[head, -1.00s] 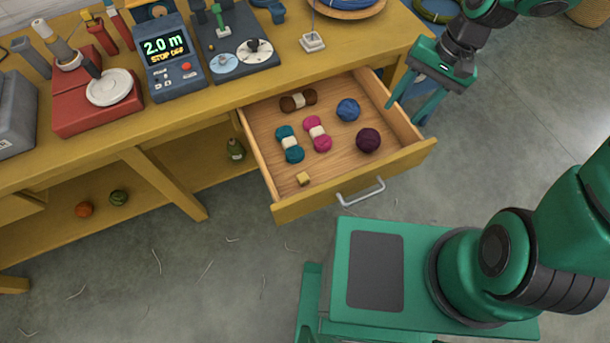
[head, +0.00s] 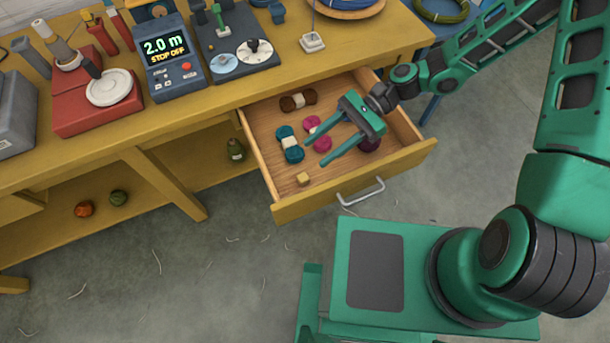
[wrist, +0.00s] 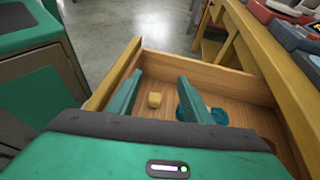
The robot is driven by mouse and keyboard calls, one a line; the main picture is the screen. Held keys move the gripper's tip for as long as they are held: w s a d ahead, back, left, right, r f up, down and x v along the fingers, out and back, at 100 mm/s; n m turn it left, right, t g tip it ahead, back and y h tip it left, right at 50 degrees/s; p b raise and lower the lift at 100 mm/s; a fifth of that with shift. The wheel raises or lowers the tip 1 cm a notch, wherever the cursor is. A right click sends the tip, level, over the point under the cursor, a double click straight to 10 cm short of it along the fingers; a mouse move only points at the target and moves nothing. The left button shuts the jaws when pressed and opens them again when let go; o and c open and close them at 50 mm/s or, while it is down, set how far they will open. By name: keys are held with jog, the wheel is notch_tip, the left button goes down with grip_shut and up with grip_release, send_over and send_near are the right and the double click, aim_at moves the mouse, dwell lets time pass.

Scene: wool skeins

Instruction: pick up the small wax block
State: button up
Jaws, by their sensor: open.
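The small wax block (head: 303,179) is a pale yellow cube on the floor of the open drawer (head: 405,159), in its front left corner in the head view. In the wrist view the wax block (wrist: 154,100) shows between the fingers and beyond them, apart from both. My gripper (head: 315,154) is open and empty above the drawer, its fingers pointing left, up and to the right of the block in the head view. It also shows in the wrist view (wrist: 155,90).
A teal skein (head: 290,145), a brown skein (head: 298,101) and a partly hidden pink skein (head: 318,142) lie in the drawer. A dark purple ball (head: 369,144) is mostly behind my gripper. The workbench (head: 270,87) bears a red scale and a counter. Drawer walls surround the block.

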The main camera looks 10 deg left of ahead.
send_near(303, 176)
jog(key=x, duration=0.4)
jog(key=shift+x, duration=3.7)
jog(key=c, duration=1.1)
